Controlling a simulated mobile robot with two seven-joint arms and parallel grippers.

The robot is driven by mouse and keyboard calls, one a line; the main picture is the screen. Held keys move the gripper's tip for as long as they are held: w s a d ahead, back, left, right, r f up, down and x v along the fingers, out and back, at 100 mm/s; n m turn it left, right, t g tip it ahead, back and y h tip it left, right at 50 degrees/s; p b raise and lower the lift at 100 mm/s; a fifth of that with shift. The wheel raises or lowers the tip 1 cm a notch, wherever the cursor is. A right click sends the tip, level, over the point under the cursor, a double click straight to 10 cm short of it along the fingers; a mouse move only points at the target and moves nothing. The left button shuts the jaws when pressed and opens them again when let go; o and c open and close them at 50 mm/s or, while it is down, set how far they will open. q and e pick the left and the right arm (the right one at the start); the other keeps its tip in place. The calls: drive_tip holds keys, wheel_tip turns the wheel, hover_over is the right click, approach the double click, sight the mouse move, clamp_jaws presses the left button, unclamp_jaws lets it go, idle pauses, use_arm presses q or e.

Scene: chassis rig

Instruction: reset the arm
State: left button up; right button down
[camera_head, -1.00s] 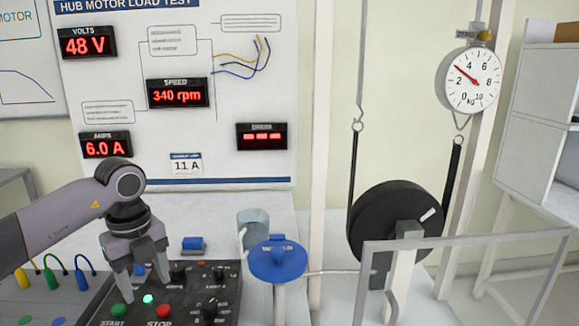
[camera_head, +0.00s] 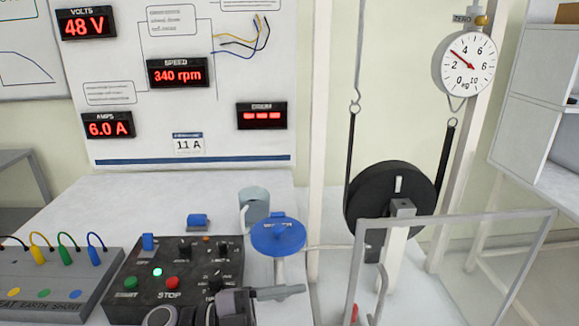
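My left gripper (camera_head: 280,293) is low at the bottom middle of the head view, in front of the control box (camera_head: 188,265). It lies sideways with a grey finger pointing right, below the blue handwheel (camera_head: 278,238). The rest of the gripper is cut off or hidden, so its opening does not show. No held thing is visible. Part of my arm's wrist shows at the bottom edge. My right gripper is not in view.
A plug panel (camera_head: 60,285) stands left. The bench's back left is clear.

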use_arm(q)
drive_tip(key=a+f+n+t+y+p, duration=0.2)
drive_tip(key=a+f+n+t+y, duration=0.85)
drive_tip(key=n+t, duration=0.65)
drive_tip(key=s+a+f+n+g+y+p, duration=0.1)
drive_tip(key=s+a+f+n+g+y, duration=0.5)
drive_tip(key=s+a+f, duration=0.4)
drive_tip(key=s+f+n+g, duration=0.1)
drive_tip(key=s+f+g, duration=0.1)
drive_tip(key=s, duration=0.1)
drive_tip(key=shift+y, duration=0.35)
drive_tip(key=shift+w+d, duration=0.1)
drive_tip(key=shift+c, duration=0.2)
